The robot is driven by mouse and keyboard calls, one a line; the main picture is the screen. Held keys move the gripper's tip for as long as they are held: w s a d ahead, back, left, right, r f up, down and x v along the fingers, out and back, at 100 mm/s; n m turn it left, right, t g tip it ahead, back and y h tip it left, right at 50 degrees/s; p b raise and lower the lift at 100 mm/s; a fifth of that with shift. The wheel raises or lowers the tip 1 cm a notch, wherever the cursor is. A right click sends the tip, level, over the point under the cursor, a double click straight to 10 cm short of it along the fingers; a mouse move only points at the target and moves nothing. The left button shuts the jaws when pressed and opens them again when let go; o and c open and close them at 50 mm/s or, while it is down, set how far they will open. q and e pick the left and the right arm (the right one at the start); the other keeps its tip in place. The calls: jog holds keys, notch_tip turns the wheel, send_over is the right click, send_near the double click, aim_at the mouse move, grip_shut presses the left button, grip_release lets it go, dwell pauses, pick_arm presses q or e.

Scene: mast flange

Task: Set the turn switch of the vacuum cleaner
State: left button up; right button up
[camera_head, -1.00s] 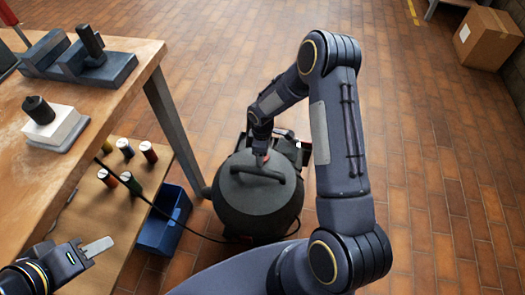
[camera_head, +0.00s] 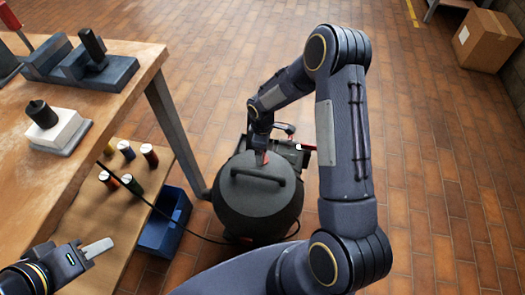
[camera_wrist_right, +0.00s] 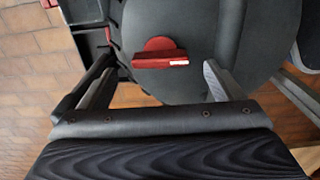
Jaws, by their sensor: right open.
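The vacuum cleaner (camera_head: 255,208) is a dark round canister with a black handle on its lid, standing on the floor in the head view. Its turn switch (camera_wrist_right: 158,55) is red, with a round part and a straight bar bearing a small white mark; the bar lies roughly level in the right wrist view. My right gripper (camera_wrist_right: 158,68) is open, with one finger on each side of the switch and a gap on both sides. How far its fingertips are from the lid I cannot tell. My left gripper (camera_head: 97,248) is over the bench's lower shelf, away from the vacuum.
A wooden workbench (camera_head: 130,62) stands at the left, with dark fixtures on top and several coloured spools on its lower shelf. A blue bin (camera_head: 165,222) stands beside the vacuum. A cardboard box (camera_head: 487,40) is at the far right.

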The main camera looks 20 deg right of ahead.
notch_tip(320, 180, up, 4)
jog(key=shift+f+p, duration=0.1)
jog(key=shift+p, duration=0.2)
dwell(0.3)
jog(key=shift+r, duration=0.4)
jog(key=s+d+r+m+t+y, duration=0.1)
jog(key=s+r+m, duration=0.3)
jog(key=r, duration=0.5)
jog(key=s+r+m+t+y, duration=0.1)
jog(key=s+r+m+t, duration=0.15)
jog(key=s+r, duration=0.6)
jog(key=s+a+r+m+t+y, duration=0.1)
jog(key=s+a+r+m, duration=0.15)
jog(key=s, duration=0.45)
jog(key=s+a+r+m+t+y, duration=0.1)
jog(key=s+a+r+m, duration=0.1)
jog(key=s+r+m, duration=0.35)
notch_tip(320, 180, up, 18)
jog(key=s+n+p, duration=0.1)
jog(key=n+p, duration=0.1)
jog(key=p, duration=1.7)
jog(key=shift+d+f, duration=0.15)
jog(key=shift+f, duration=0.1)
